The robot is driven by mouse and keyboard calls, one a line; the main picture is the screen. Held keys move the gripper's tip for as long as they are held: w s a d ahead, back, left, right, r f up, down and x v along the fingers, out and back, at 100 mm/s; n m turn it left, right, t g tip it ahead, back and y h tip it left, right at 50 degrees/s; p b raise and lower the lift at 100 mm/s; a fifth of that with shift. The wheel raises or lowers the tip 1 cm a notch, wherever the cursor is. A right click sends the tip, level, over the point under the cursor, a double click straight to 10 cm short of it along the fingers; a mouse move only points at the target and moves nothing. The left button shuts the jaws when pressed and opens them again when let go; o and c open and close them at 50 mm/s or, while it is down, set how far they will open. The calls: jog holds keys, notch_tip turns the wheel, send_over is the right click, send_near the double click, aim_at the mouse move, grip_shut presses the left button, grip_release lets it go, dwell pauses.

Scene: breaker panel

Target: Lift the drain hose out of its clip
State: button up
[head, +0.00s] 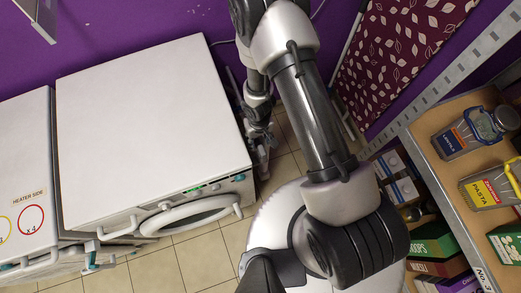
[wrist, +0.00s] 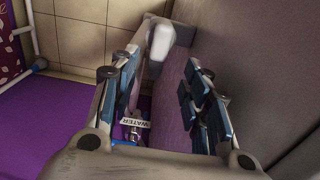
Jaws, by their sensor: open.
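My gripper (head: 262,148) reaches down into the narrow gap beside the right side of the white washing machine (head: 150,120). In the wrist view my gripper (wrist: 163,85) is open, its two blue-padded fingers well apart. A pale rounded piece (wrist: 160,40) shows beyond the fingertips, nearer the left one; I cannot tell whether it belongs to the drain hose. I cannot make out the hose or its clip for certain; the arm and the machine hide much of the gap. A tag reading WATER (wrist: 135,123) hangs on a small metal fitting low between the fingers.
The machine's side panel (wrist: 255,50) stands close on the right in the wrist view. A purple wall (head: 130,22) runs behind the machine. A leaf-patterned board (head: 400,55) and loaded shelves (head: 440,130) stand right. Tiled floor (head: 205,255) is clear in front of the machine.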

aim_at(260, 148)
jog(key=shift+s+d+f+b, duration=0.1)
jog(key=shift+s+f+b, duration=0.05)
jog(key=shift+f+b, duration=0.95)
jog(key=shift+s+d+f+b, duration=0.15)
jog(key=shift+f+b, duration=0.5)
jog(key=shift+b, duration=0.75)
jog(key=shift+f+b, duration=0.8)
jog(key=shift+f, duration=0.05)
jog(key=shift+r, duration=0.1)
jog(key=shift+c, duration=0.5)
grip_shut()
